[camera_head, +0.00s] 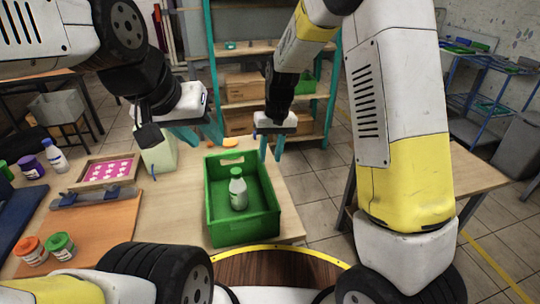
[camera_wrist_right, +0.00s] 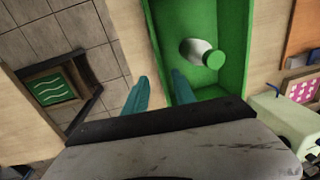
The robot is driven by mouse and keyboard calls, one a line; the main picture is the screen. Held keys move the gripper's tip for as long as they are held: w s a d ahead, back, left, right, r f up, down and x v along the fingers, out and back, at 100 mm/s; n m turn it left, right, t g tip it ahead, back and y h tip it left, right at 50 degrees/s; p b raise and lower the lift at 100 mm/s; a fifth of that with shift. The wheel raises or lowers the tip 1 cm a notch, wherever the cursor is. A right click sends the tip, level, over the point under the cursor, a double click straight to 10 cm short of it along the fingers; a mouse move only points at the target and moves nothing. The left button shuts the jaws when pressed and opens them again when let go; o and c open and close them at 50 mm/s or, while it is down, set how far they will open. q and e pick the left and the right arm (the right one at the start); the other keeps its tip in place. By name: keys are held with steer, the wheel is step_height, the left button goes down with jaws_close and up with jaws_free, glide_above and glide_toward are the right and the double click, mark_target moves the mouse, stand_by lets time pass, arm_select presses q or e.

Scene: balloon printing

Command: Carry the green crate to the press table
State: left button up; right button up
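The green crate (camera_head: 215,222) sits upright on the near wooden table (camera_head: 180,200), by its right end. A bottle with a green cap (camera_head: 238,192) stands inside the crate; it also shows in the right wrist view (camera_wrist_right: 197,51). My right gripper (camera_head: 271,147) is open at the crate's far right corner. In the right wrist view its fingers (camera_wrist_right: 160,92) lie to either side of the crate's wall line; whether they touch it I cannot tell. My left gripper (camera_head: 198,134) appears open and empty, beyond the crate's far left corner. I cannot tell which table is the press table.
A pale green block (camera_head: 160,153), a framed pink print (camera_head: 107,171), an orange-brown board (camera_head: 85,222) and several bottles and jars stand left of the crate. Another wooden table (camera_head: 470,172) is at the right, partly behind my right arm. A teal-framed shelf (camera_head: 250,103) stands behind.

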steer(key=s+d+r+m+t+y, duration=0.1)
steer(key=s+d+r, duration=0.35)
steer(key=r, duration=0.25)
steer(key=s+d+r+t+y, duration=0.1)
steer(key=s+d+r+t, duration=0.15)
steer(key=d+r, duration=0.4)
steer(key=s+d+r+t, duration=0.1)
steer(key=s+d+r, duration=0.1)
steer(key=s, duration=0.5)
steer(key=s+d+r+m+t+h, duration=0.1)
steer(key=s+d+r+t, duration=0.1)
steer(key=s, duration=0.4)
steer(key=shift+s+d+r+m, duration=0.3)
steer(key=shift+s+d+r, duration=0.05)
steer(key=shift+d+r, duration=0.3)
